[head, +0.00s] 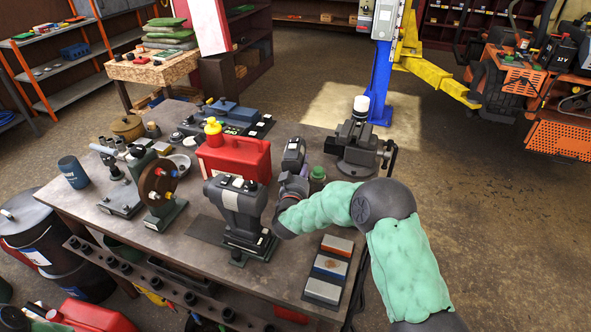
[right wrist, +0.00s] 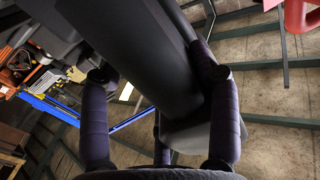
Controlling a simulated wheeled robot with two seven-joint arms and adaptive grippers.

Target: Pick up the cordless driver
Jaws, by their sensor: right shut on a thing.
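The cordless driver (head: 293,154) is a dark grey tool with a pale label, standing up from my right gripper (head: 291,186) over the right part of the workbench. My right gripper is shut on it. In the right wrist view, the driver's grey body (right wrist: 135,50) runs between the dark padded fingers, one on each side. The fingers and wrist hide part of the driver in the head view, and I cannot tell whether it touches the bench. My left gripper is not in view.
The workbench (head: 190,244) is crowded. A large grey machine (head: 237,203) stands just left of my right gripper, with a red can (head: 236,160) behind it. A vise (head: 357,150) and a green-capped bottle (head: 317,177) are close on the right. Coloured blocks (head: 329,265) lie in front.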

